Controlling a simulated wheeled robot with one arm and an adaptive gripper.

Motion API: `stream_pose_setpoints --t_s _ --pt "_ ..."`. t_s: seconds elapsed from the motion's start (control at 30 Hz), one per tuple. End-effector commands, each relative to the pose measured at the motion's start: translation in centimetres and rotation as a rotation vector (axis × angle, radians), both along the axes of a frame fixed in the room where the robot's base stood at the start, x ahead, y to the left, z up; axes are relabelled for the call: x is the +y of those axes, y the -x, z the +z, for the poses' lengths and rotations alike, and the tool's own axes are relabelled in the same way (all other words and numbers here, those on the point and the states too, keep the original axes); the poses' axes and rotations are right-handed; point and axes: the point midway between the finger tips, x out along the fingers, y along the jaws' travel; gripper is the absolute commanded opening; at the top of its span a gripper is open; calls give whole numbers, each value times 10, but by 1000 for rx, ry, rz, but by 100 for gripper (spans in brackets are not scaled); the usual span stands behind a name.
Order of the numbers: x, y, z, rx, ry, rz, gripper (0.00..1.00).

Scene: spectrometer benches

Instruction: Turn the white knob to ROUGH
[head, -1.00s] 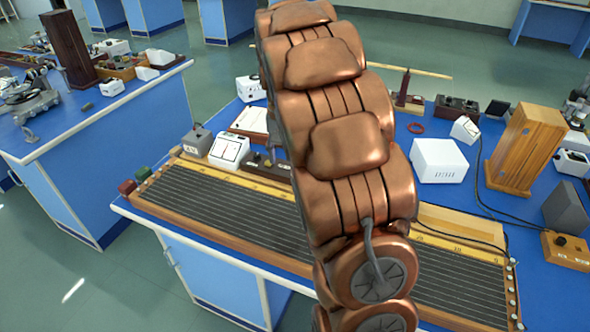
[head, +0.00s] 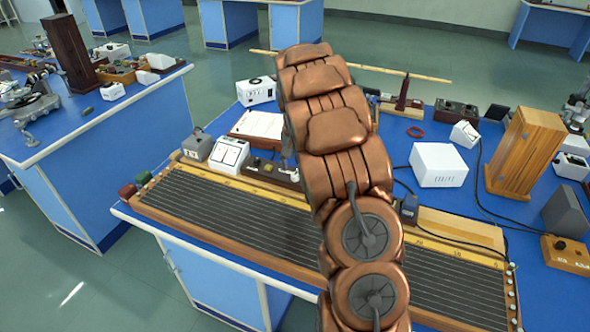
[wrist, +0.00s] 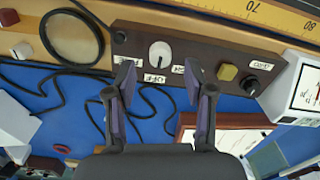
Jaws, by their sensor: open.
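The white knob (wrist: 160,54) is round and sits on a dark brown control box (wrist: 205,45) in the wrist view. Small white labels surround it; their words are too small and tilted to read surely, and I cannot tell which one the knob points to. My gripper (wrist: 161,70) is open, with its two purple-grey fingers on either side just below the knob in the picture. Nothing is between the fingers, and I see no contact with the knob. In the head view the brown box (head: 262,168) shows beside my arm, which hides most of the gripper and the knob.
The same box carries a yellow button (wrist: 227,72) and a black knob (wrist: 250,86). A white meter (wrist: 300,88) stands beside it. A black ring (wrist: 72,38) and loose black cable lie nearby. A long wired board (head: 230,210) runs along the bench's front edge.

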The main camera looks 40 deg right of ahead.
Motion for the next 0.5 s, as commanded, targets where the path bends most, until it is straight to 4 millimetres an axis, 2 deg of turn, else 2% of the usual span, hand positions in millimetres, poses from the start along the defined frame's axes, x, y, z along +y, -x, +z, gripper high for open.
stream_pose_setpoints --t_s 0.2,0.5 --pt "0 0 -24 0 1 1 53" --pt "0 -1 -31 -3 2 1 53"
